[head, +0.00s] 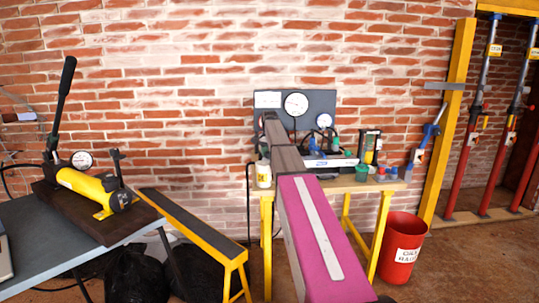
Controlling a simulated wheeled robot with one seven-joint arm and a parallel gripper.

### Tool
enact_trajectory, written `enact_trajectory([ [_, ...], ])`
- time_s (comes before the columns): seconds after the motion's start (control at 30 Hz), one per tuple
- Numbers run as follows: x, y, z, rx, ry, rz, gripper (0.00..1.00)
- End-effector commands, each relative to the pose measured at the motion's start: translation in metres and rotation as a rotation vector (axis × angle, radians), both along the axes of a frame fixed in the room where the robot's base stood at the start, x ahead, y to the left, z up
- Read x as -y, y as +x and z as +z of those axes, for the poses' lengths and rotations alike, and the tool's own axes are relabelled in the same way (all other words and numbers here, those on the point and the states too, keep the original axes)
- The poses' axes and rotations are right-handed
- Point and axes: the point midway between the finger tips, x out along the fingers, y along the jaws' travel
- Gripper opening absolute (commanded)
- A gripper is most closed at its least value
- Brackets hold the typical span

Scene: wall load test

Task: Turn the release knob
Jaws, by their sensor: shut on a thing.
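A yellow hand pump (88,187) lies on a dark board on the left table. It has a long black lever (63,100) standing up and a round gauge (82,160). A small dark upright part (117,162) stands near its right end; I cannot tell whether this is the release knob. A dark panel (325,101) with two gauges stands against the wall on the middle bench. What looks like my arm, pink and grey, stretches toward this panel. I cannot make out my gripper at its far end, nor what it holds. No release knob is clearly visible.
The yellow-legged middle bench (385,186) carries a white jar (263,174), a green cup (361,172) and small containers. A red bucket (401,250) stands on the right. A low yellow trestle (195,226) and black bags (136,272) stand left. Red props (466,165) line the right.

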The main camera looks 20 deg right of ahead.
Motion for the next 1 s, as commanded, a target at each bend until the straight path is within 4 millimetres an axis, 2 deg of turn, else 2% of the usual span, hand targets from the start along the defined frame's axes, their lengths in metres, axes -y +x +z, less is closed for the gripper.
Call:
enact_trajectory([
  [1.0,-0.0001,0.0001,0.0006,0.0,0.0,0.917,0.24],
])
